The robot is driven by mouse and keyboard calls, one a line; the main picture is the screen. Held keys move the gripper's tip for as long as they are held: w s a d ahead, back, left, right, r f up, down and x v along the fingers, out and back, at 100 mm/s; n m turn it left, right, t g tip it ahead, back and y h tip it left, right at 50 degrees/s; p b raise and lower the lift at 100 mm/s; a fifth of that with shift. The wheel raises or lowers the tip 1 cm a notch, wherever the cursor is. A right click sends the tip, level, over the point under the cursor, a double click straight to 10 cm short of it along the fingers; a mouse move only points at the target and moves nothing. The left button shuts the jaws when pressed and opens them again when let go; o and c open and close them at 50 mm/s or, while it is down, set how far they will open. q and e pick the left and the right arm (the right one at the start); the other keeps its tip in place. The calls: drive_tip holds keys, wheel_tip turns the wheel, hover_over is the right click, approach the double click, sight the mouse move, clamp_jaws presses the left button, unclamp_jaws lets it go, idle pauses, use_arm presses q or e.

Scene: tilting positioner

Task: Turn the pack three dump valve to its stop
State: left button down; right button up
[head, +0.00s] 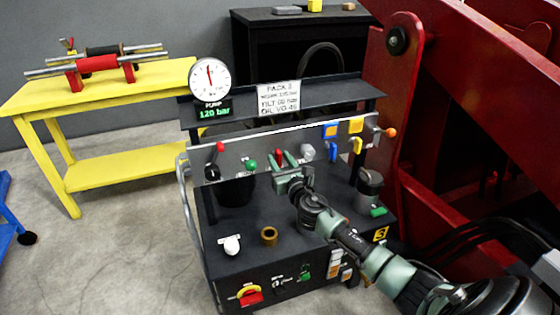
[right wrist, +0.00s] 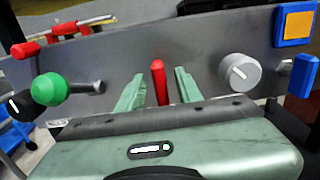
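The pack three unit (head: 290,250) is a black cabinet with a grey upright control panel (head: 235,148) and a yellow "3" label (head: 380,234). I cannot read which control is the dump valve. My right gripper (head: 283,163) is at the middle of the panel. In the right wrist view its two green fingers (right wrist: 159,88) stand apart, one on each side of a red handle (right wrist: 159,80), with a gap visible on both sides. The same red handle shows in the head view (head: 279,155), partly hidden by the fingers. My left gripper is not in view.
Near the fingers are a green ball knob (right wrist: 48,89), a silver dial (right wrist: 238,73), a blue lever (right wrist: 303,75) and another red lever (right wrist: 25,50). A gauge (head: 209,78) reads 120 bar. A red steel frame (head: 450,90) stands right, a yellow bench (head: 120,90) left.

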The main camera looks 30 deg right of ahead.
clamp_jaws()
